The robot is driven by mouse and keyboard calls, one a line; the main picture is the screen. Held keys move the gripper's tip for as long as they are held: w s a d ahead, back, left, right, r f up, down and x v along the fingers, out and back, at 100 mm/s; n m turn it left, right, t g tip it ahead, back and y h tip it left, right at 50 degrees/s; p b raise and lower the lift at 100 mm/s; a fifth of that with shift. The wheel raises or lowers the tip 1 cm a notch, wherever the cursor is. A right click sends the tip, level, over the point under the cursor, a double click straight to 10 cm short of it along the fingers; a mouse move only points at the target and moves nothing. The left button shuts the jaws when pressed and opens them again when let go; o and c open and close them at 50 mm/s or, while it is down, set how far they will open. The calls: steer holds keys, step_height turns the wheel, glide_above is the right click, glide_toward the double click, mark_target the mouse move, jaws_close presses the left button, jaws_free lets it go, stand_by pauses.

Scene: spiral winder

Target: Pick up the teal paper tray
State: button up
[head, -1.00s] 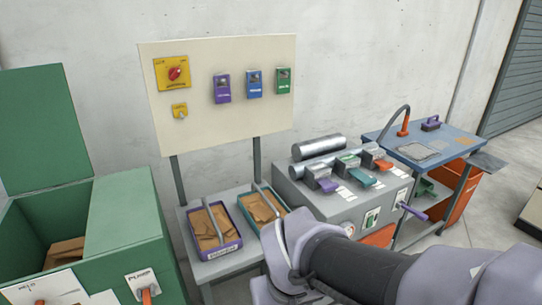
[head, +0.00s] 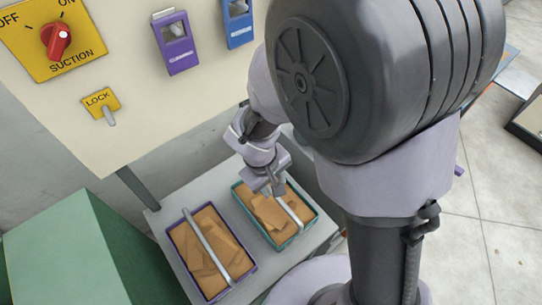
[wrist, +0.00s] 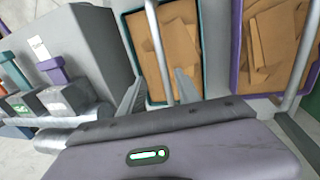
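The teal paper tray (head: 299,234) stands on a grey table, filled with brown paper pieces, with a pale bar handle (head: 288,208) across it. In the wrist view the teal tray (wrist: 125,42) is at the top centre-left. My gripper (head: 277,188) is above the tray's far part in the head view, close to the handle. In the wrist view my gripper (wrist: 158,90) has its two fingers apart, with the handle (wrist: 158,50) running between their lines. I cannot tell if a finger touches it. My arm hides part of the tray's surroundings.
A purple tray (head: 187,270) with brown paper and its own handle stands close on the left. A grey machine with coloured levers (wrist: 60,95) is at the wrist view's left. A panel with a suction switch (head: 55,40) rises behind the table; a green box (head: 60,255) is at left.

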steer(key=f, duration=0.1)
steer(key=f+b, duration=0.1)
steer(key=f, duration=0.3)
steer(key=shift+w+d+f+b, duration=0.1)
steer(key=shift+w+d+b, duration=0.25)
steer(key=shift+b, duration=0.05)
steer(key=b, duration=0.3)
glide_above(274, 205)
step_height(274, 205, down, 5)
steer(key=shift+s+f, duration=0.15)
jaws_close()
